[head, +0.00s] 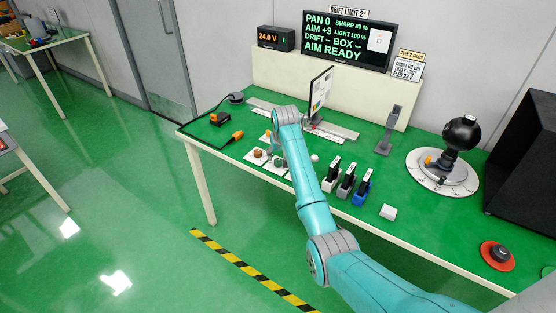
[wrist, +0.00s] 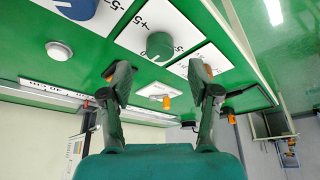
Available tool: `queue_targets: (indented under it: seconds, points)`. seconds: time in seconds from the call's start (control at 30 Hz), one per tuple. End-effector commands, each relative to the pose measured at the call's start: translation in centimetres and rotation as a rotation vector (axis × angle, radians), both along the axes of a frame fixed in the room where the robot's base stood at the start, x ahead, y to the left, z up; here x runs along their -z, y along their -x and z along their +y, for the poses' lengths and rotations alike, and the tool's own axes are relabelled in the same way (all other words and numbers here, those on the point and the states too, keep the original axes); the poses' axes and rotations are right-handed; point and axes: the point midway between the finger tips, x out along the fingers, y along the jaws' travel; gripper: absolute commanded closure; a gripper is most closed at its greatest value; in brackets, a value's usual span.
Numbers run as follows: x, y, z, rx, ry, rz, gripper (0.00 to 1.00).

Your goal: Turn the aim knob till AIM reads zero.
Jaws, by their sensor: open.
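The screen (head: 347,42) in the head view reads PAN 0, AIM +3 and AIM READY. In the wrist view a round green knob (wrist: 159,46) sits on a white plate (wrist: 186,34) marked -5 and +5. No name is readable on this plate, so I cannot tell if it is the aim knob. My gripper (wrist: 160,69) is open, its fingertips spread to either side of the knob's near edge, with no clear contact. A blue knob (wrist: 76,6) is partly cut off at the top. In the head view my arm partly hides the knob plates.
A white button (wrist: 59,50) and an orange switch (wrist: 166,102) are near my fingers. A black ball-shaped device (head: 463,132) stands on a round dial, with a red-based button (head: 497,255) at the right edge.

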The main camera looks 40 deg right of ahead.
Motion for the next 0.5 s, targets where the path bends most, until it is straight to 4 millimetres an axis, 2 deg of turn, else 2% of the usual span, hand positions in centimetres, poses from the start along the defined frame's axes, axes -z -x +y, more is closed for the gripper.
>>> queue_targets:
  seconds: [0.2,0.5]
  points:
    - [3.0,-1.1,-0.5,0.0,0.0,0.001,0.39]
    - [4.3,-1.6,-0.8,0.0,0.0,0.0,0.39]
